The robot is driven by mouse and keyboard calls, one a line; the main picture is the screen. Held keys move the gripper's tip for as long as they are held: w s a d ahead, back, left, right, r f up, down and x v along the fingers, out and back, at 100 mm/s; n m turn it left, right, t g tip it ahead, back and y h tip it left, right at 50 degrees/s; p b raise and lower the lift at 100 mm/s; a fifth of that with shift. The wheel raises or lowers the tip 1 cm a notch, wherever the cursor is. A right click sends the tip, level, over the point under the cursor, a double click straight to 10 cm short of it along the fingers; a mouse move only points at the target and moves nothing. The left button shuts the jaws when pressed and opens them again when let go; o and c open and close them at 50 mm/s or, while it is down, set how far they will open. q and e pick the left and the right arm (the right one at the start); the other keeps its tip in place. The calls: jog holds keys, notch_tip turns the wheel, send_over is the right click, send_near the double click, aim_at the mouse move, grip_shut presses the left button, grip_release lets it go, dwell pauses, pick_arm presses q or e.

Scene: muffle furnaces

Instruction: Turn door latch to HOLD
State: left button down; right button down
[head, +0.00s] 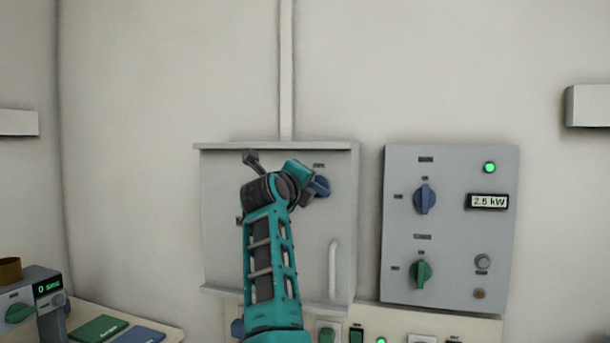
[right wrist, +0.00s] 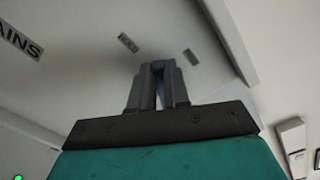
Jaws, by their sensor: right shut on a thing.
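A grey wall box (head: 222,265) stands in the middle of the head view, with a blue knob (head: 321,186) at its upper right. My right gripper (head: 306,192) reaches up to this knob, and its arm covers much of the box front. In the right wrist view the gripper fingers (right wrist: 158,88) are closed together on the knob, with a thin strip of blue (right wrist: 159,92) showing between them. The knob's exact angle is hard to tell. Small labels (right wrist: 128,43) lie on the panel beyond the fingers, too blurred to read surely. My left gripper is out of view.
A pale vertical handle (head: 334,268) is on the box's lower right. Right of it, a grey panel (head: 451,270) carries a blue knob (head: 425,199), a green knob (head: 421,273), a lit green lamp (head: 489,167) and a 2.5 kW display (head: 487,201). A bench with devices is at lower left.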

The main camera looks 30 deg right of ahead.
jog(key=n, duration=0.3)
jog(key=f+n, duration=0.1)
jog(key=n, duration=0.2)
jog(key=shift+w+a+f, duration=0.15)
dwell(0.6)
jog(key=c, duration=1.1)
grip_release()
jog(key=b+v, duration=0.2)
jog(key=v, duration=1.1)
